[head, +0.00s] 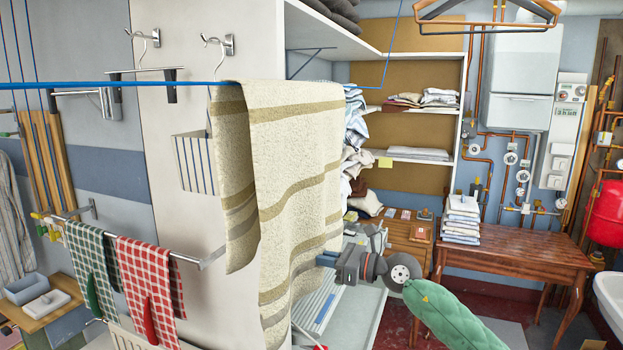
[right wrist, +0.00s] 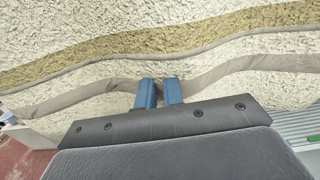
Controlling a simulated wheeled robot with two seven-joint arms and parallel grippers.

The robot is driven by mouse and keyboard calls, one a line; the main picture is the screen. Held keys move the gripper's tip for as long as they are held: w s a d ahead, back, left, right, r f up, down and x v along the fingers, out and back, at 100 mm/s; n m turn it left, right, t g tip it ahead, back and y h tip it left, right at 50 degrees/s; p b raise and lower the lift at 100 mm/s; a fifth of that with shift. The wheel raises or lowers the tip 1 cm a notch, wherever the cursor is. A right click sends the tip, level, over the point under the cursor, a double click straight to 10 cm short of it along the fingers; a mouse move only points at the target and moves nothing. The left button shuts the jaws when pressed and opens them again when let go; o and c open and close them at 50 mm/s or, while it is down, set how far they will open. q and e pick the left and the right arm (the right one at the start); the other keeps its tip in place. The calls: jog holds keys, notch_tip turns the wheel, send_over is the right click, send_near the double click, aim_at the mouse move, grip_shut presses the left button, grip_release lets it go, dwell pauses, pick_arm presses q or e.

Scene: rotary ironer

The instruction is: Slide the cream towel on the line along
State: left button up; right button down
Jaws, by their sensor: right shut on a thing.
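The cream towel (head: 290,150) with tan stripes hangs folded over the blue line (head: 120,85), with a shorter layer at the left and a longer one in front. My right gripper (head: 322,259) is at the towel's right edge, well below the line. In the right wrist view, the blue fingertips of my right gripper (right wrist: 159,92) are close together, pinching a fold of the towel (right wrist: 180,55) at a grey-tan stripe. The fold between the fingers is mostly hidden. My left gripper is out of view.
A rail (head: 210,258) with a green checked cloth (head: 88,250) and a red checked cloth (head: 148,275) is at the lower left. Wall hooks (head: 222,45) are behind the line. Shelves (head: 420,155) and a wooden table (head: 525,248) with folded cloths stand at the right.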

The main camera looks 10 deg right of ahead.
aim_at(274, 295)
jog(key=shift+s+a+p, duration=0.55)
jog(key=shift+s+a, duration=0.1)
jog(key=shift+s, duration=0.3)
jog(key=shift+s+a+p, duration=0.55)
jog(key=shift+s+a, duration=0.1)
jog(key=shift+s, duration=0.25)
jog(key=shift+s+a+p, duration=0.55)
jog(key=shift+s+p, duration=0.1)
jog(key=shift+s, duration=0.2)
jog(key=shift+s+a+p, duration=0.55)
jog(key=shift+s+p, duration=0.05)
jog(key=shift+s, duration=0.2)
jog(key=shift+s+a+p, duration=0.55)
jog(key=shift+s+p, duration=0.1)
jog(key=shift+s, duration=0.2)
jog(key=shift+s+a+r+p, duration=0.1)
jog(key=shift+s+a+p, duration=0.35)
jog(key=shift+s+p, duration=0.2)
jog(key=shift+s+a+p, duration=0.6)
jog(key=shift+s, duration=0.3)
jog(key=shift+s+a+p, duration=0.6)
jog(key=shift+s, duration=0.35)
